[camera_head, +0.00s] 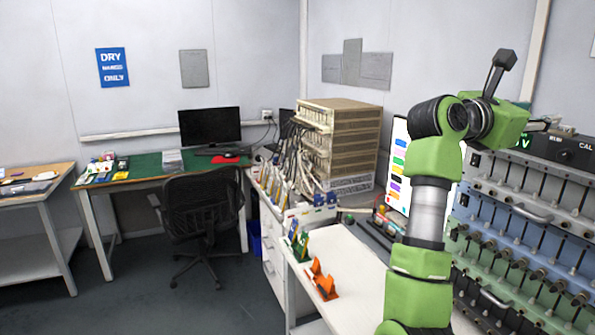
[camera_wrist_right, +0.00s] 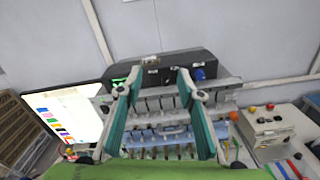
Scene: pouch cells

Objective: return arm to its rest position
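My green right arm (camera_head: 428,210) rises on the right side of the head view and bends at the top. The cell tester rack (camera_wrist_right: 165,130) shows behind and between the fingers. My left gripper and left arm are not in view.
The rack with several channel rows (camera_head: 530,200) stands close behind my right arm. A white screen with coloured labels (camera_head: 398,165) is beside it. A white bench (camera_head: 340,260) holds orange (camera_head: 322,282) and green holders. A black chair (camera_head: 202,205) and open floor are to the left.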

